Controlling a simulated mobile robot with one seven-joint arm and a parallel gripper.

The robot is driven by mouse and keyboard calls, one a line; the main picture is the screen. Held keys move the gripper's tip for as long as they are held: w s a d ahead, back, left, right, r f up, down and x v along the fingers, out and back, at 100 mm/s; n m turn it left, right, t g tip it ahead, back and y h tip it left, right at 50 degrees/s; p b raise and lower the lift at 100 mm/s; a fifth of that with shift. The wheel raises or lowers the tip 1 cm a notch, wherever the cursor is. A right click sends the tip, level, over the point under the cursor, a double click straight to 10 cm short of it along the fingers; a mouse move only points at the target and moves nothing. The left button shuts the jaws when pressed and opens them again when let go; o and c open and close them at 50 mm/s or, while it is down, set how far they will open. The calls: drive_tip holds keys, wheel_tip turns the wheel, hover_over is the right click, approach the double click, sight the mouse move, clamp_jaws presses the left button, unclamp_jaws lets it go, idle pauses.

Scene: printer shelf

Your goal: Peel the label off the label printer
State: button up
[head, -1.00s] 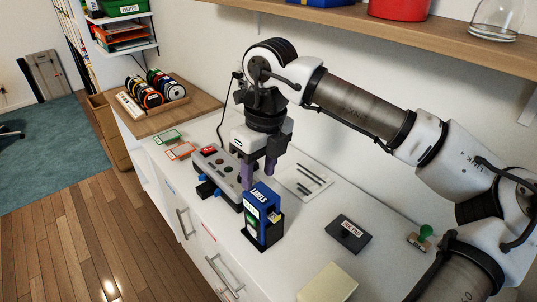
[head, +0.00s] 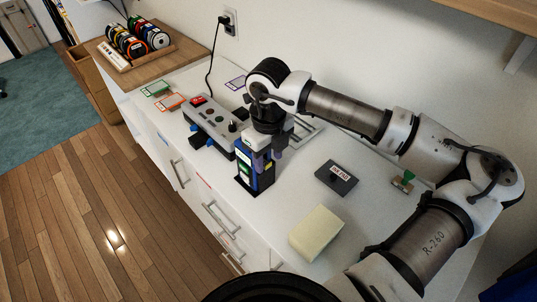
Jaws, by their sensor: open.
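The blue label printer (head: 245,174) stands upright on the white counter, near its front edge. A small pale and yellow patch shows on its right side, perhaps the label (head: 268,166); it is too small to be sure. From this view I cannot tell whether the fingers touch the printer or the label. The gripper's body hides part of the printer's top and back.
A grey control box (head: 213,124) with a red switch stands left of the printer. A dark ink pad (head: 337,177), a green-handled stamp (head: 404,180) and a cream block (head: 317,232) lie to the right. Spools (head: 137,37) sit at the back left. Counter between printer and ink pad is clear.

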drive_tip(key=shift+f, duration=0.6)
clamp_jaws()
drive_tip(key=shift+s+d, duration=0.15)
drive_tip(key=shift+s+d, duration=0.25)
drive_tip(key=shift+s+d+b, duration=1.55)
drive_tip(key=shift+s+d, duration=0.55)
idle(0.4)
wheel_tip(320, 180, up, 7)
drive_tip(key=p, duration=0.2)
drive_tip(key=shift+p, duration=0.3)
idle(0.8)
